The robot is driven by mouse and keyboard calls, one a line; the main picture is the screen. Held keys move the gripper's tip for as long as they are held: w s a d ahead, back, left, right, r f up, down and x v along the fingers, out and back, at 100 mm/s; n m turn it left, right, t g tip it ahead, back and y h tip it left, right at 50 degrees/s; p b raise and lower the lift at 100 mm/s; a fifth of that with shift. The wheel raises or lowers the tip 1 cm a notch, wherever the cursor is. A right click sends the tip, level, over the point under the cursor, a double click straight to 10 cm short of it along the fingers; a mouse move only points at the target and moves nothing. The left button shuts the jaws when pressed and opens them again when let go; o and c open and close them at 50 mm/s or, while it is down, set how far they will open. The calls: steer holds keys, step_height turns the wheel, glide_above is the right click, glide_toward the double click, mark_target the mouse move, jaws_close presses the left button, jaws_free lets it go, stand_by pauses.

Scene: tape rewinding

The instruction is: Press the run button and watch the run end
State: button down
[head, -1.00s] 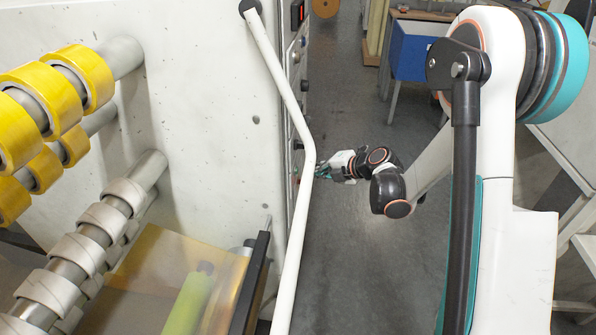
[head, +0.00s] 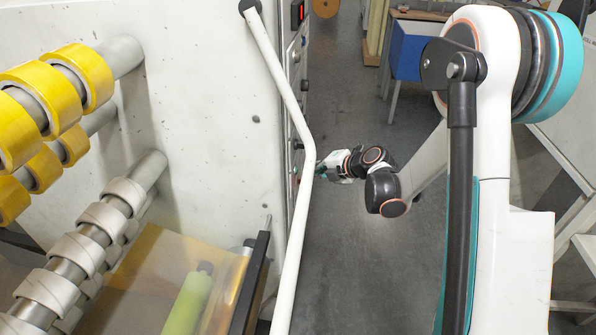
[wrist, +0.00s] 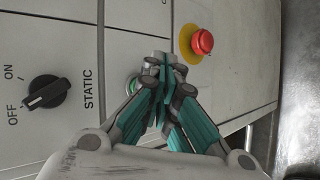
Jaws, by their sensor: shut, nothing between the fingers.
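My gripper (wrist: 160,88) is shut and empty, with its fingertips in front of the machine's control panel in the wrist view. A round, green-rimmed button (wrist: 131,85) shows just left of the fingertips and is partly hidden behind them. I cannot tell whether the fingertips touch it or the panel. No label for it is readable.
A red mushroom button (wrist: 202,42) on a yellow base sits right of the fingertips. A black STATIC knob (wrist: 47,91) with ON and OFF marks is at left. The white bar (head: 298,130) runs along the machine edge. Yellow tape rolls (head: 84,76) sit on the machine. The aisle floor (head: 345,250) is clear.

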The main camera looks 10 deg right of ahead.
stand_by(0.7)
steer(key=shift+w+a, duration=0.1)
steer(key=shift+a, duration=0.3)
steer(key=shift+w+a, duration=0.15)
steer(key=shift+a, duration=0.25)
stand_by(0.6)
steer(key=shift+d+b, duration=0.1)
steer(key=shift+b, duration=0.2)
steer(key=shift+s+d, duration=0.25)
steer(key=shift+d, duration=0.4)
steer(key=shift+d, duration=0.15)
steer(key=d, duration=0.1)
steer(key=s+d, duration=0.1)
steer(key=d, duration=0.1)
steer(key=d+b, duration=0.1)
steer(key=shift+s+d, duration=0.25)
steer(key=shift+s, duration=0.05)
steer(key=shift+r, duration=0.1)
stand_by(0.5)
